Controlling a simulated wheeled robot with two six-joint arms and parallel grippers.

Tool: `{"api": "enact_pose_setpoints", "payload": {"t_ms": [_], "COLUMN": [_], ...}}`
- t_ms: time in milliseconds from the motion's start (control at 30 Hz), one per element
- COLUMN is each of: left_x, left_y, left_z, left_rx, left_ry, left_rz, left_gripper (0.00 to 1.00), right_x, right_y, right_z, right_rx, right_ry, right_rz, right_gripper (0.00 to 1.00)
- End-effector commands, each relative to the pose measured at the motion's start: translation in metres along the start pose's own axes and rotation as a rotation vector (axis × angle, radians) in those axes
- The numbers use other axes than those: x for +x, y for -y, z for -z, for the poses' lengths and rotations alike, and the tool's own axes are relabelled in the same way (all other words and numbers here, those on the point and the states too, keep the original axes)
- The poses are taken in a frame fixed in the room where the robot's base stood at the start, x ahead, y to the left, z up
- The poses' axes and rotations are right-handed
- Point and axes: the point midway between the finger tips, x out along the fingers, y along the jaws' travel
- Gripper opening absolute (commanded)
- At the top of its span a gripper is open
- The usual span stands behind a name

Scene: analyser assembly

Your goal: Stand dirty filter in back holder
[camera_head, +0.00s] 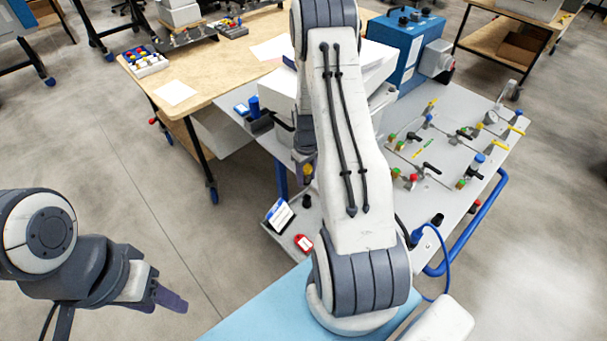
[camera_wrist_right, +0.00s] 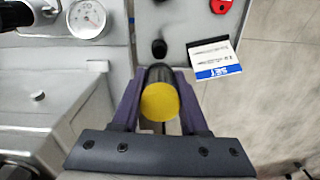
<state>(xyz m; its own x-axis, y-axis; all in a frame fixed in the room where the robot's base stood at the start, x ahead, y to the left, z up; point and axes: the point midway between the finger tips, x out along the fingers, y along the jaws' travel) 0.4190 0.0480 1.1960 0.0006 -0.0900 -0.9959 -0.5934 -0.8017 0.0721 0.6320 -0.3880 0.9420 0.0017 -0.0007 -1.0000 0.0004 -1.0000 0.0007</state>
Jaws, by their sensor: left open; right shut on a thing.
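In the right wrist view my right gripper (camera_wrist_right: 160,105) is shut on a dark cylinder with a yellow end face (camera_wrist_right: 160,102), which I take to be the dirty filter. The yellow end faces the camera; its far end is hidden. In the head view, my right arm mostly hides this gripper (camera_head: 307,172). A small black round piece (camera_wrist_right: 159,48) lies just beyond the filter; it also shows in the head view (camera_head: 306,201). I cannot tell whether it is the back holder. My left gripper (camera_head: 168,298) is open and empty at the lower left, over the floor.
A printed card (camera_head: 279,215) and a red tag (camera_head: 304,243) are near the white bench's left edge. A blue cylinder (camera_head: 254,105) stands on a dark base farther back. Valves and tubing cover the white panel (camera_head: 455,140) at right. A blue box (camera_head: 405,50) stands behind.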

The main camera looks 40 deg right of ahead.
Motion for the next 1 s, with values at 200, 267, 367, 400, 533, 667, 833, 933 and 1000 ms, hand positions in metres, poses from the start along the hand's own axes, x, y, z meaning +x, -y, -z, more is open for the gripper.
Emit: {"api": "enact_pose_setpoints", "payload": {"t_ms": [200, 267, 367, 400, 533, 667, 833, 933, 1000], "left_x": [0.017, 0.022, 0.029, 0.032, 0.040, 0.044, 0.044, 0.044, 0.044], "left_y": [0.001, 0.002, 0.002, 0.002, 0.003, 0.003, 0.003, 0.003, 0.003], "left_z": [-0.001, -0.001, -0.002, -0.002, -0.002, -0.002, -0.002, -0.002, -0.002], "left_rx": [-0.002, -0.002, -0.001, -0.001, 0.000, 0.000, 0.000, 0.000, 0.000], "left_ry": [0.000, 0.000, 0.000, 0.000, 0.000, 0.000, 0.000, 0.000, 0.000], "left_rz": [0.000, 0.000, 0.000, 0.000, 0.000, 0.000, 0.000, 0.000, 0.000], "left_gripper": [0.50, 0.50, 0.50, 0.50, 0.50, 0.50, 0.50, 0.50, 0.50], "right_x": [0.022, 0.028, 0.038, 0.042, 0.053, 0.059, 0.059, 0.059, 0.059], "right_y": [-0.001, -0.001, -0.001, -0.001, 0.000, 0.001, 0.001, 0.001, 0.001], "right_z": [-0.002, -0.002, -0.001, -0.001, 0.000, 0.000, 0.000, 0.000, 0.000], "right_rx": [0.003, 0.003, 0.002, 0.001, 0.000, -0.001, -0.001, -0.001, -0.001], "right_ry": [0.001, 0.001, 0.001, 0.000, -0.001, -0.001, -0.001, -0.001, -0.001], "right_rz": [0.000, 0.000, -0.001, -0.001, -0.002, -0.002, -0.002, -0.002, -0.002], "right_gripper": [0.00, 0.00, 0.00, 0.00, 0.00, 0.00, 0.00, 0.00, 0.00]}}
